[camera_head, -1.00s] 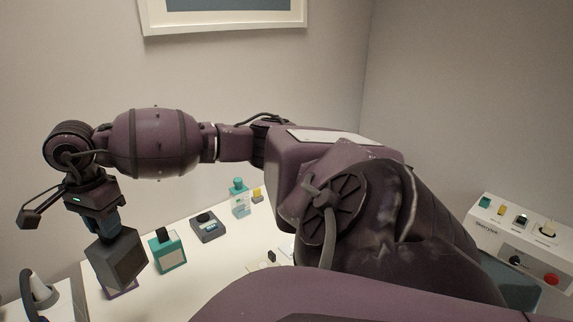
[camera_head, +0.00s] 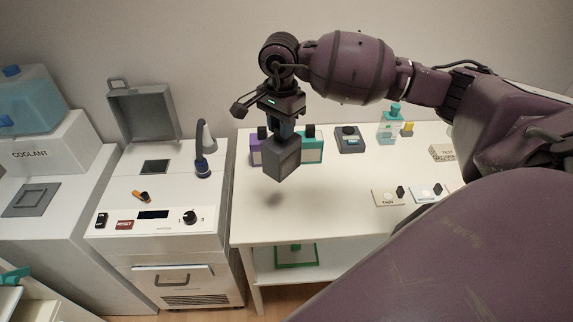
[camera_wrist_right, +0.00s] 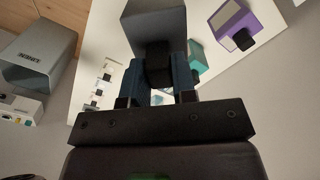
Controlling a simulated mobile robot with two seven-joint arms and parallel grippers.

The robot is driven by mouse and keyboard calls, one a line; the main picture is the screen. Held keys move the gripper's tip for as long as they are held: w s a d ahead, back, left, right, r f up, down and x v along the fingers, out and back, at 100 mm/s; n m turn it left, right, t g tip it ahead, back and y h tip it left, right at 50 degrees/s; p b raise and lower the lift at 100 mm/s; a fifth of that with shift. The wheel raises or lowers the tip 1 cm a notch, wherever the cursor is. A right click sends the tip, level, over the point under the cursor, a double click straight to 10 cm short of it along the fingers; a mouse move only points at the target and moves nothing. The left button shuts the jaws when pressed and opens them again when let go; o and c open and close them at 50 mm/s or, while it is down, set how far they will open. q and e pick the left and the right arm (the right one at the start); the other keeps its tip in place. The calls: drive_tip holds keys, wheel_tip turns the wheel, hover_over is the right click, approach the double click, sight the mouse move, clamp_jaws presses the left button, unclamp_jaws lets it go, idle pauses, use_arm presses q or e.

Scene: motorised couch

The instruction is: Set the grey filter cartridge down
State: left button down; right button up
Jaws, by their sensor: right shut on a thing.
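The grey filter cartridge (camera_head: 283,158) is a dark grey block held in my right gripper (camera_head: 283,133). It hangs above the left part of the white table (camera_head: 290,215), apart from the surface, with a faint shadow below it. In the right wrist view the cartridge (camera_wrist_right: 155,22) sits between the fingers of the right gripper (camera_wrist_right: 160,75), which are shut on its dark knob. My left gripper is not in view.
A purple box (camera_head: 255,150), a teal box (camera_head: 313,150), a dark device (camera_head: 349,138) and a teal bottle (camera_head: 391,122) stand behind. Small cards (camera_head: 387,197) lie to the right. The table's front left is clear. A white machine (camera_head: 160,225) stands left.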

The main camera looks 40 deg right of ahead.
sight(282, 170)
wheel_tip(282, 170, down, 9)
drive_tip(key=shift+f+p, duration=0.2)
drive_tip(key=shift+p, duration=0.15)
drive_tip(key=shift+f, duration=2.4)
drive_tip(key=shift+f, duration=0.15)
drive_tip(key=o, duration=0.8)
drive_tip(key=shift+o, duration=0.5)
